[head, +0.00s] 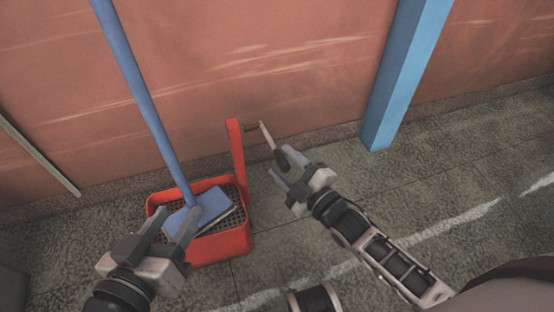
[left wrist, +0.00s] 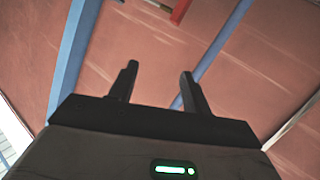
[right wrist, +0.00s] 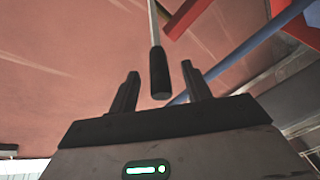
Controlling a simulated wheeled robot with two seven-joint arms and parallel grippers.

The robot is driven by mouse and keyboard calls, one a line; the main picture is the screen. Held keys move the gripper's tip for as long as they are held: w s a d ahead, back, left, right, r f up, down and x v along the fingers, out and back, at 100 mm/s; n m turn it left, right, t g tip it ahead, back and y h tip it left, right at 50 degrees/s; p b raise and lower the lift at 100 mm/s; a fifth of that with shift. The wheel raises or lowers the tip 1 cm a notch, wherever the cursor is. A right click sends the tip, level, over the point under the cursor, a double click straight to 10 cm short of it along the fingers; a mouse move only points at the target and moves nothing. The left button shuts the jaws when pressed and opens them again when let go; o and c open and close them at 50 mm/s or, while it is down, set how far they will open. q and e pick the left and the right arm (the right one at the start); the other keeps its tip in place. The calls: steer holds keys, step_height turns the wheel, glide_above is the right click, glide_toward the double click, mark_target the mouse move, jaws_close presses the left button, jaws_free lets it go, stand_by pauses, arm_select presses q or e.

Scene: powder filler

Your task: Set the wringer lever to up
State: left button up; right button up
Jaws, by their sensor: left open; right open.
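The wringer lever (head: 267,137) is a thin light rod with a dark grip (head: 281,159), joined to a red upright post (head: 236,160) on a red mop bucket (head: 222,247). It slants down to the right from its pivot. My right gripper (head: 281,172) is open beside the grip. In the right wrist view the grip (right wrist: 159,75) hangs between the open fingers (right wrist: 162,85), near their tips; I cannot tell whether they touch. My left gripper (head: 176,225) is open in front of the bucket. Its fingers are open and empty in the left wrist view (left wrist: 158,80).
A blue mop (head: 150,105) stands with its flat head (head: 205,208) on the bucket's perforated top, its handle leaning up left. A blue post (head: 402,75) stands against the red wall at right. The floor right of the bucket is mostly clear.

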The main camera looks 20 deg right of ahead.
mark_target(277, 154)
steer(key=shift+b+x, duration=0.3)
steer(key=shift+x, duration=1.3)
jaws_close()
